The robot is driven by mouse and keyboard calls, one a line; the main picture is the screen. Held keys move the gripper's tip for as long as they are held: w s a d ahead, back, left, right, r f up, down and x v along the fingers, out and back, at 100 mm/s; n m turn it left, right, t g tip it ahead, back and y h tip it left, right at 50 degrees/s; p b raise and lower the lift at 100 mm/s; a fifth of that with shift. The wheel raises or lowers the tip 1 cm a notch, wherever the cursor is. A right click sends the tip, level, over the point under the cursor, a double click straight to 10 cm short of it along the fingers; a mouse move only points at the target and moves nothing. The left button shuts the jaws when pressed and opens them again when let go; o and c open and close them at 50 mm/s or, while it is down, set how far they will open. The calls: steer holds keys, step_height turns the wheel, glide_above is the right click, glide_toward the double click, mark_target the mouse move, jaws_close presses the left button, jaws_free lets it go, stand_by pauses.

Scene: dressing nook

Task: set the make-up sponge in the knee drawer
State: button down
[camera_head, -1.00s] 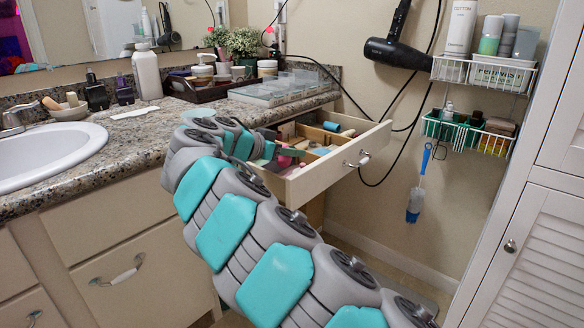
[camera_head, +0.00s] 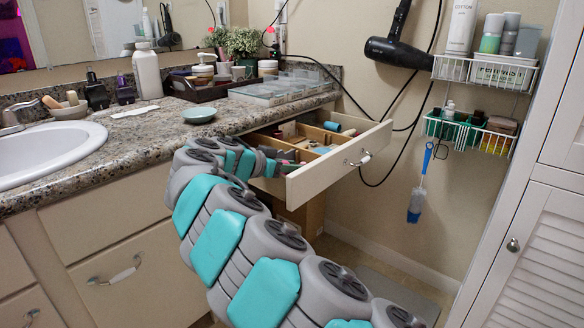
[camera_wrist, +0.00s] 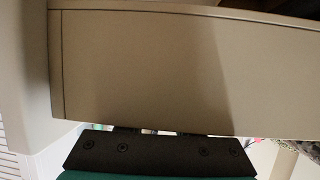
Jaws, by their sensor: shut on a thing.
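The knee drawer (camera_head: 322,181) is pulled out under the counter, with dividers and several small items inside. In the wrist view the black base of my gripper (camera_wrist: 155,150) shows at the bottom edge. The drawer's beige side wall (camera_wrist: 140,70) fills most of that view and covers the fingers, which reach behind it. A teal dish (camera_head: 199,114) on the counter stands empty.
A sink (camera_head: 45,155) and a white bottle (camera_head: 147,72) stand to the left. A tray (camera_head: 205,93) and clear organizer (camera_head: 275,90) sit at the back of the counter. A hair dryer (camera_head: 395,52) and wire baskets (camera_head: 480,75) hang on the right wall.

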steer(key=shift+f+b, duration=0.35)
steer(key=c, duration=0.6)
jaws_free()
steer(key=shift+f, duration=0.1)
steer(key=shift+r+p, duration=0.6)
steer(key=shift+p, duration=0.35)
steer(key=shift+s+a+r, duration=0.1)
steer(key=shift+s+r, duration=0.05)
steer(key=shift+r, duration=0.05)
steer(key=v, duration=1.1)
steer(key=shift+a+r, duration=0.2)
steer(key=shift+r, duration=0.05)
steer(key=shift+s, duration=0.1)
